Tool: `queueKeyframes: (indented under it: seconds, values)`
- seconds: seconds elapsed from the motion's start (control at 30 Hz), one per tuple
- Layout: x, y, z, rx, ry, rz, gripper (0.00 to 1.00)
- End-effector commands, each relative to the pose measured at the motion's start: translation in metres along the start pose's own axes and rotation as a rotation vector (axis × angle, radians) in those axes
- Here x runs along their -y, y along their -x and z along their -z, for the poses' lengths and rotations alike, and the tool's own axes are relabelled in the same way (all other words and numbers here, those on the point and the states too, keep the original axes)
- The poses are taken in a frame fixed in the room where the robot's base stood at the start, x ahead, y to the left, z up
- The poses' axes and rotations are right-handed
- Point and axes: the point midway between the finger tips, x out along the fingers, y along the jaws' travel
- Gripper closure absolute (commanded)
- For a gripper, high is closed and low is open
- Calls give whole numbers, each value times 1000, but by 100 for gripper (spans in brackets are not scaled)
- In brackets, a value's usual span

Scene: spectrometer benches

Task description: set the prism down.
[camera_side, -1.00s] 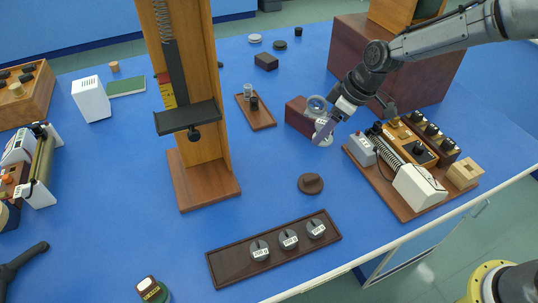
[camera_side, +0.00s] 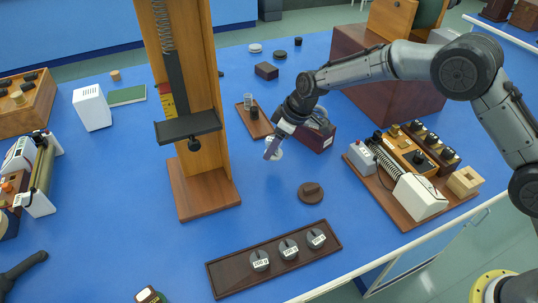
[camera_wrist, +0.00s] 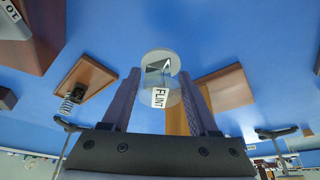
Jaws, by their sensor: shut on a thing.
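The prism (camera_wrist: 158,92), a clear piece with a FLINT label on a pale round base, is between the two fingers of my gripper (camera_wrist: 160,105) in the wrist view. The gripper is shut on it. In the side view my gripper (camera_side: 274,147) is over the blue table, right of the wooden stand. The pale base (camera_side: 277,153) shows beside the fingertips, and the fingers hide most of the prism. I cannot tell whether the base touches the table.
The wooden spring stand (camera_side: 205,190) is to the left. A small brown tray (camera_side: 245,117) and a dark red box (camera_side: 315,138) are close behind. A brown round piece (camera_side: 311,192) and a weight tray (camera_side: 225,270) lie in front. The table between them is clear.

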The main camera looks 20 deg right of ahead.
Motion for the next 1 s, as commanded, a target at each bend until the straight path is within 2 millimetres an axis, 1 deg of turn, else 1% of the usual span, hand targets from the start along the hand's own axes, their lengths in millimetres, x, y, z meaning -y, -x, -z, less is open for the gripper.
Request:
queueKeyframes:
  seconds: [0.03, 0.1, 0.27, 0.37, 0.5, 0.57, 0.97, 1.0]
  values:
    - [-2, -8, 2, 0, 0, 0, 100]
    - [-4, -14, 4, -1, 1, 0, 100]
    - [-5, -20, 6, -1, 1, -1, 100]
    - [-7, -28, 8, 0, 1, -1, 100]
    - [-7, -47, -1, 3, 0, 1, 100]
    - [-7, -52, -3, 0, 1, -1, 100]
    - [-7, -57, -5, -1, 0, -1, 100]
    - [-7, -58, -6, 0, 0, 0, 36]
